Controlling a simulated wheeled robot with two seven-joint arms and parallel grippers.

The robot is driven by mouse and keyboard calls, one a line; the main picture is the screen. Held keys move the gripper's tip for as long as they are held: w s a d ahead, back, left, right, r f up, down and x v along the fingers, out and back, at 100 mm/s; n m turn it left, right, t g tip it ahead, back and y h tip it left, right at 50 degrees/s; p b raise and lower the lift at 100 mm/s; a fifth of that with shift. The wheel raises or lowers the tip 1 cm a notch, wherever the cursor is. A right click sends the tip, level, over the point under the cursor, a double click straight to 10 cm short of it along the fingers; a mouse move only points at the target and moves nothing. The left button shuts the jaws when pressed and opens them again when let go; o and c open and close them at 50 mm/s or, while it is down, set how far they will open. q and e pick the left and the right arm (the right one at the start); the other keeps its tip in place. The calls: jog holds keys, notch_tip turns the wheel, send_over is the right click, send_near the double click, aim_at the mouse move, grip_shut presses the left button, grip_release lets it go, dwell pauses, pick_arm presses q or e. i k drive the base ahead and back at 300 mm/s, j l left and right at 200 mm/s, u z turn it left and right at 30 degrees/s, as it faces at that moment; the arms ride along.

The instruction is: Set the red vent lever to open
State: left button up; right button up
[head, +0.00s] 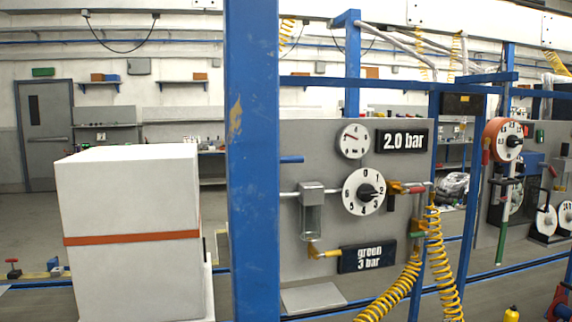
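A small red handle (414,189) sits on brass fittings just right of the white numbered dial (364,192) on the grey panel (300,255). It looks roughly level and may be the red vent lever, but it is too small to read its setting. Another red upright handle (486,151) shows beside the orange-rimmed gauge (503,140) further right. I cannot tell for certain which is the vent lever. Neither of my grippers is in view.
A blue post (252,160) stands in front of the panel's left edge. A white box with an orange band (130,195) stands at left. Yellow coiled hoses (440,270) hang at the panel's right.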

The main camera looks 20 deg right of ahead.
aim_at(417, 190)
jog(key=l+z, duration=0.4)
jog(key=i+l+z, duration=0.1)
jog(key=z, duration=0.3)
jog(key=i+l+z, duration=0.1)
jog(key=l+z, duration=0.3)
